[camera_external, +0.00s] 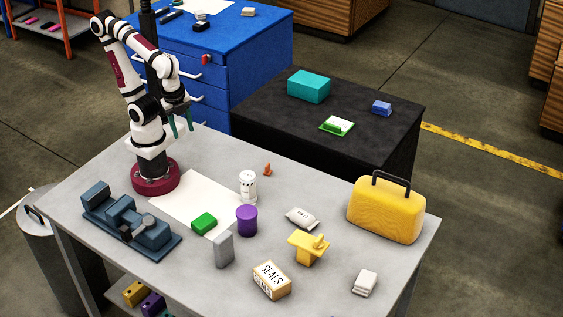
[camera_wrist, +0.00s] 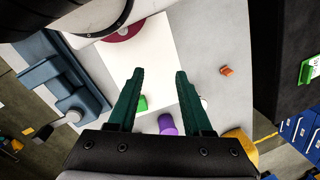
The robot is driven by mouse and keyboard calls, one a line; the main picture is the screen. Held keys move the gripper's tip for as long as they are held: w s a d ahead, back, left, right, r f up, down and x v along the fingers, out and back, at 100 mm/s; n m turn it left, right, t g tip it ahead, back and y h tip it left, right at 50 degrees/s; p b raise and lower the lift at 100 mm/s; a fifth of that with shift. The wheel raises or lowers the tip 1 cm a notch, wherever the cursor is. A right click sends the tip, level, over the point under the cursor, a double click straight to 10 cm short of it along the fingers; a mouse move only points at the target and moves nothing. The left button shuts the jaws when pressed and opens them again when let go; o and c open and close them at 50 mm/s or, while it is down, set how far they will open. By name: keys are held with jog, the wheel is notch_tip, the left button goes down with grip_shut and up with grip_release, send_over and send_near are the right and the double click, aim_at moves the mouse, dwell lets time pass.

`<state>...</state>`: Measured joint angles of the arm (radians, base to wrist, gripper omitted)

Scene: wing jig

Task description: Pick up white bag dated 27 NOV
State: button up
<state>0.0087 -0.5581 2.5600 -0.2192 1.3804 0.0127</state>
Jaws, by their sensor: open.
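A small white bag (camera_external: 302,218) lies on the grey table, right of the purple cylinder. A second white, bag-like item (camera_external: 365,282) lies near the table's front right edge. I cannot read a date on either one. My gripper (camera_external: 182,128) is open and empty, raised above the back of the table near my base, well left of both. In the wrist view its two green fingers (camera_wrist: 160,74) are spread apart over the white sheet, with nothing between them. I cannot make out either bag there.
A white canister (camera_external: 248,186), purple cylinder (camera_external: 247,220), green block (camera_external: 204,222), grey block (camera_external: 223,250), yellow part (camera_external: 307,246) and SEALS box (camera_external: 271,280) stand around the middle. A blue vise (camera_external: 130,222) is left, a yellow case (camera_external: 386,210) right.

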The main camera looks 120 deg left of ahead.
aim_at(302, 214)
jog(key=o, duration=0.8)
jog(key=w+a+f+t, duration=0.1)
jog(key=w+a+t, duration=0.25)
jog(key=w, duration=0.55)
jog(key=w+a+f+n+t+y, duration=0.1)
jog(key=w+a+f+t, duration=0.1)
jog(key=w+a, duration=0.45)
jog(key=w+a+f+t, duration=0.1)
jog(key=w+a+t, duration=0.1)
jog(key=w, duration=0.8)
jog(key=w+f+t+h, duration=0.1)
jog(key=w+f+h, duration=0.1)
jog(key=f, duration=0.2)
jog(key=w+d+f+t+h, duration=0.1)
jog(key=w+f+t+h, duration=0.1)
jog(key=f, duration=0.3)
jog(key=w+d+f+t+h, duration=0.1)
jog(key=w+f+h, duration=0.1)
jog(key=f, duration=0.3)
jog(key=shift+w+d+t+h, duration=0.15)
jog(key=shift+d+t+h, duration=0.1)
jog(key=shift+h, duration=0.65)
jog(key=x, duration=0.7)
jog(key=shift+w+r, duration=0.1)
